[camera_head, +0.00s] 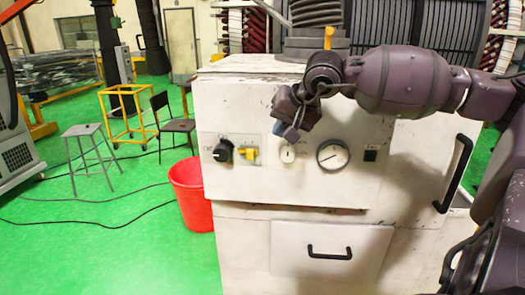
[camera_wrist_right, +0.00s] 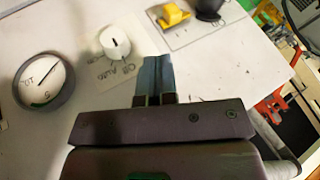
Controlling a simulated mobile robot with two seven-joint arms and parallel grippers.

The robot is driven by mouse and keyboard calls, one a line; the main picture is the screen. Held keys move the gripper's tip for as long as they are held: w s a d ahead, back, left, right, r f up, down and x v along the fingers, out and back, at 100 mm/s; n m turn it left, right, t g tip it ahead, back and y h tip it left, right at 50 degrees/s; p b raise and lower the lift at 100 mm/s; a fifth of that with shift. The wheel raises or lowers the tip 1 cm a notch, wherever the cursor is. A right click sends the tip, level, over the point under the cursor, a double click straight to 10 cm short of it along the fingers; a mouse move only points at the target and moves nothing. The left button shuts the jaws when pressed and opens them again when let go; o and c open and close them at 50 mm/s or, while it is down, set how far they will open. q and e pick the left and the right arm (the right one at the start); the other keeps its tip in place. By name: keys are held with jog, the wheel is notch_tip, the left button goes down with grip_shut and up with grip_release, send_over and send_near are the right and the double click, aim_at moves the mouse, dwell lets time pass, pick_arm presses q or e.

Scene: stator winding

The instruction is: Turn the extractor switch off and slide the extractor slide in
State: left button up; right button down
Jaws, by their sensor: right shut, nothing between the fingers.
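The white cabinet front carries a white round knob (camera_head: 288,153) with a dark mark; in the right wrist view this knob (camera_wrist_right: 115,42) has printed labels like "Off" and "Auto". To its left, a black knob (camera_head: 223,151) and a yellow slide-like handle (camera_head: 250,153) sit on a small plate; the right wrist view also shows the yellow handle (camera_wrist_right: 173,15) and black knob (camera_wrist_right: 209,9). I cannot tell which knob is the extractor switch. My right gripper (camera_head: 290,134) is shut and empty, just in front of the panel above the white knob. My left gripper is out of view.
A round gauge (camera_head: 333,155) and a small black switch (camera_head: 370,155) are right of the white knob. A drawer (camera_head: 300,248) with a black handle is below. A red bin (camera_head: 190,192) stands left of the cabinet, with a stool (camera_head: 90,140) and green floor beyond.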

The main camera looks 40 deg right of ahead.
aim_at(253, 152)
jog(key=b+x, duration=0.5)
jog(key=x, duration=0.2)
jog(key=shift+f, duration=0.1)
jog(key=shift+b+x, duration=0.35)
jog(key=shift+x, duration=1.05)
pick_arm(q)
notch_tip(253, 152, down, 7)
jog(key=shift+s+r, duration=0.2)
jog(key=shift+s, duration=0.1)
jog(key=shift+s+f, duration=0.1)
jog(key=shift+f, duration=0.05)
pick_arm(e)
jog(key=shift+w+a+f+b, duration=0.1)
jog(key=shift+w+a+b, duration=0.25)
jog(key=shift+b, duration=0.3)
jog(key=shift+w+a+b, duration=0.35)
jog(key=shift+w, duration=0.2)
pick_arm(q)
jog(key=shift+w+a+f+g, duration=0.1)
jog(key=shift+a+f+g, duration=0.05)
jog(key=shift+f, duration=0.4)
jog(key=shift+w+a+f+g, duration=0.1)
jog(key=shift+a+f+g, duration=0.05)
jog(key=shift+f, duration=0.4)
pick_arm(e)
jog(key=shift+s, duration=0.1)
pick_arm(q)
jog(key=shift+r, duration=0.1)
pick_arm(e)
jog(key=shift+r, duration=0.25)
